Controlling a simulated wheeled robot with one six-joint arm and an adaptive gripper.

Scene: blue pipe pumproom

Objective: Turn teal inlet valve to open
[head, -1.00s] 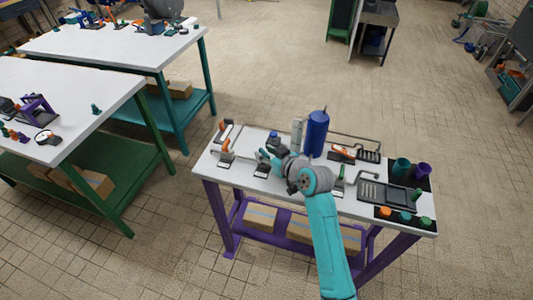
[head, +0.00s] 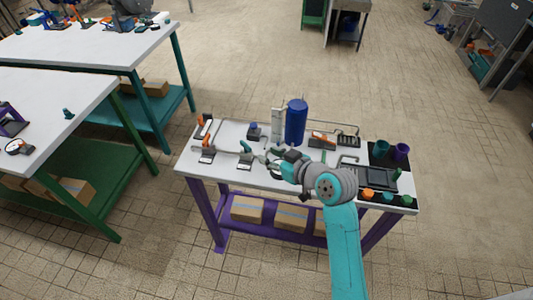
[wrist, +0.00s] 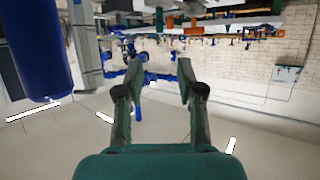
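A small valve with a teal handle (head: 246,147) on a dark base stands on the white bench, left of my gripper in the head view. I take it for the teal inlet valve; its label cannot be read. My gripper (head: 264,160) is just right of it, apparently apart from it; the height between them is hard to judge. In the wrist view my gripper (wrist: 163,72) has its two fingers spread with nothing between them. The teal valve does not show clearly there.
A tall blue cylinder (head: 296,122) rises behind my gripper and also shows in the wrist view (wrist: 35,50), which looks upside down. Cups (head: 402,151) stand at the right.

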